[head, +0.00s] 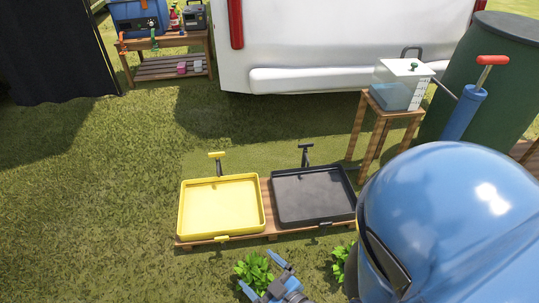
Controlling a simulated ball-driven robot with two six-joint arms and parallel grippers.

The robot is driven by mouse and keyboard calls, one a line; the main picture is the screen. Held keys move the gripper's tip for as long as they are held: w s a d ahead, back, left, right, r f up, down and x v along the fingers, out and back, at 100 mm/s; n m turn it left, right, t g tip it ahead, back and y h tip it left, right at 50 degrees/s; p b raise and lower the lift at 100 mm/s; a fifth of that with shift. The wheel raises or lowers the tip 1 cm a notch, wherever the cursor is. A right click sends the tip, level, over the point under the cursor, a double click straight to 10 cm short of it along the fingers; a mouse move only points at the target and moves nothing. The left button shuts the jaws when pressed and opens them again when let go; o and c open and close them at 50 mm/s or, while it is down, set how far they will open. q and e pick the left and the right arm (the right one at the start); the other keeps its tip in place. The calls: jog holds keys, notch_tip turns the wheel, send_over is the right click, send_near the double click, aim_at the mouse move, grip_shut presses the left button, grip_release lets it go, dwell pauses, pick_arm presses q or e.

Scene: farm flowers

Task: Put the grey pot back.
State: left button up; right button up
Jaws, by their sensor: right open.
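I cannot make out a grey pot in the head view. My right gripper (262,275) is at the bottom middle, blue, with its jaws apart. A leafy green plant (252,266) shows right at its fingertips; whether they touch I cannot tell, and whatever holds the plant is hidden or out of frame. Beyond it, a yellow tray (221,232) and a black tray (313,222) sit side by side on a low wooden pallet (268,215). Both look empty. My left gripper is out of view.
A clear water tank (398,92) stands on a wooden stool (383,122), near a blue pump (464,112) and a green barrel (500,60). A wooden bench (165,43) stands at the back left. Grass at left is clear.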

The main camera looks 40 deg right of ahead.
notch_tip(320, 180, up, 8)
jog(key=s+m+t, duration=0.2)
jog(key=m, duration=0.1)
jog(key=shift+s+d+h, duration=0.25)
jog(key=shift+d+h, duration=0.05)
jog(key=shift+d, duration=0.05)
notch_tip(320, 180, up, 37)
jog(key=p, duration=3.7)
jog(key=shift+r+p, duration=0.2)
jog(key=shift+p, duration=0.15)
